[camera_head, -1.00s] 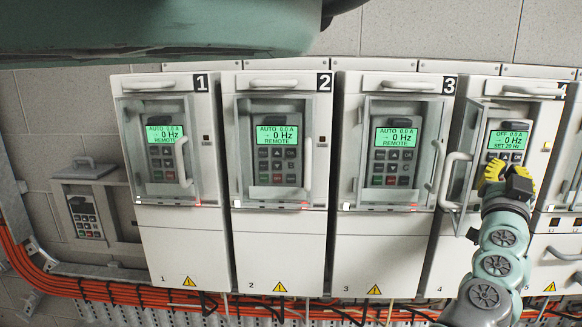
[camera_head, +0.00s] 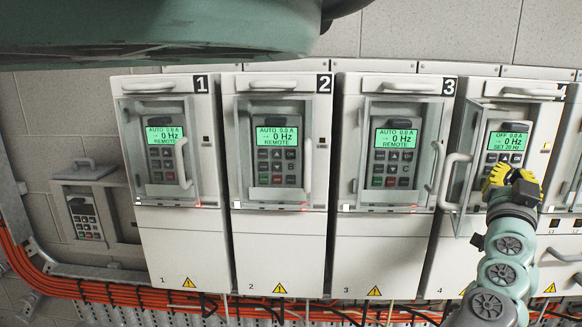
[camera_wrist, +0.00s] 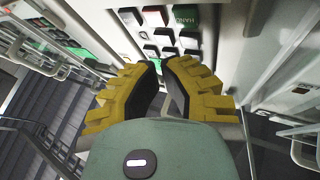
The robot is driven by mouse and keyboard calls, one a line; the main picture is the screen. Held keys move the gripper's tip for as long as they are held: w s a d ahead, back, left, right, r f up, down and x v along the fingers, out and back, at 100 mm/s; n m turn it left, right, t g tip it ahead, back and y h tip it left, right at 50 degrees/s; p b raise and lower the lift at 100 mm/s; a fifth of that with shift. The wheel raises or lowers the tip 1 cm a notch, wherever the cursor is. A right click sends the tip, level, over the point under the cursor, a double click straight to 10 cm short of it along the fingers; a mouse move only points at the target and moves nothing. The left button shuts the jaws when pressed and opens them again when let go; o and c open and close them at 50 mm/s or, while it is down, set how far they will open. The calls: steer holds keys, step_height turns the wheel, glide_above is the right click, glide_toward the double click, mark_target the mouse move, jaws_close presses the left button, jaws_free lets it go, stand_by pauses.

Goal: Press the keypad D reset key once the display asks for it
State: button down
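Drive 4's keypad (camera_head: 507,146) has a lit green display (camera_head: 507,141) reading OFF 0.0 A, 0 Hz, SET 20 Hz. No keypad in view carries a readable letter D. My gripper (camera_head: 503,178), with yellow-ribbed fingers, is just in front of this keypad's lower part and hides its lower keys. In the wrist view its fingertips (camera_wrist: 163,62) are close together with nothing between them. Grey, red and green keys (camera_wrist: 185,15) show just beyond the tips. I cannot tell whether a tip touches a key.
Drives 1 (camera_head: 163,150), 2 (camera_head: 277,155) and 3 (camera_head: 392,155) have clear covers over keypads reading AUTO, 0 Hz, REMOTE. A cover handle (camera_head: 453,180) stands left of my gripper. A small unlit keypad (camera_head: 85,218) is at far left. Orange cables (camera_head: 130,288) run below.

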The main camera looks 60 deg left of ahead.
steer(key=shift+s, duration=0.1)
steer(key=s+d, duration=0.1)
steer(key=d, duration=0.1)
steer(key=s+d, duration=0.1)
steer(key=s, duration=0.1)
steer(key=shift+d, duration=0.35)
stand_by(0.3)
